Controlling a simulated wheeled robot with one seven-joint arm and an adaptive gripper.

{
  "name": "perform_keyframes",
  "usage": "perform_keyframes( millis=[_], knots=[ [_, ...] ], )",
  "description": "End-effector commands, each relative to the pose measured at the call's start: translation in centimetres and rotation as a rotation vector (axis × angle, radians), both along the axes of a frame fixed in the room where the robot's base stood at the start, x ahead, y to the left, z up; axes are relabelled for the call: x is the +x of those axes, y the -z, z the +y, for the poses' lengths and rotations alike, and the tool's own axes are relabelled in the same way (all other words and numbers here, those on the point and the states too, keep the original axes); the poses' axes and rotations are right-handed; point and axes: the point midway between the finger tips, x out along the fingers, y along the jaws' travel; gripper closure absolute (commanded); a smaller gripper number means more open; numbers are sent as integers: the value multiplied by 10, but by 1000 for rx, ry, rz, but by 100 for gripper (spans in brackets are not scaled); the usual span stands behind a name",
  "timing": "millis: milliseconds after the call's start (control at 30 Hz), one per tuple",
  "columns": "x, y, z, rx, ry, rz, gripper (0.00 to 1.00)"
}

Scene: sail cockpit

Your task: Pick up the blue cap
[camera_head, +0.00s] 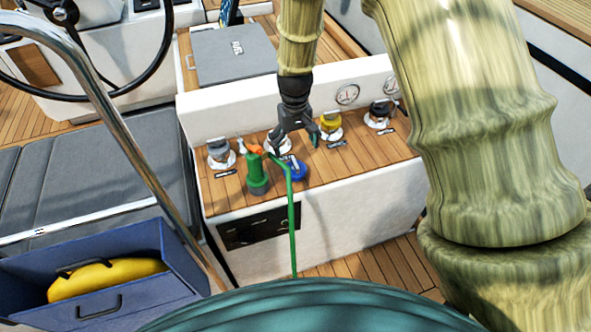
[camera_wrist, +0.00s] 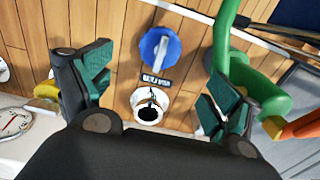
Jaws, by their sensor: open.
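The blue cap (camera_head: 295,169) lies on the wooden console top (camera_head: 340,160), right of a green hose nozzle (camera_head: 257,177). In the wrist view, the blue cap (camera_wrist: 160,52) is round with a raised grey bar across it, beyond and between my fingers. A white fitting with a dark open hole (camera_wrist: 149,107) and a small label plate stand nearer. My gripper (camera_head: 297,147) is open, fingers pointing down, over the console close to the cap. In the wrist view my gripper (camera_wrist: 156,83) has nothing between its green-padded fingers. Whether the fingers touch anything is unclear.
Green hose (camera_head: 291,230) runs down the console front. Grey (camera_head: 220,153), yellow (camera_head: 330,124) and black (camera_head: 380,113) capped fittings stand on the console. A steel rail (camera_head: 130,140) rises at left. A blue box (camera_head: 180,258) holds a yellow item (camera_head: 105,278).

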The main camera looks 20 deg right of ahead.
Motion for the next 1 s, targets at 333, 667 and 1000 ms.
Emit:
perform_keyframes(
  millis=[333,667,1000],
  knots=[
    [0,33,0,0,-1,3,10],
    [0,52,0,0,-1,1,10],
    [0,82,0,0,0,2,10]
  ],
)
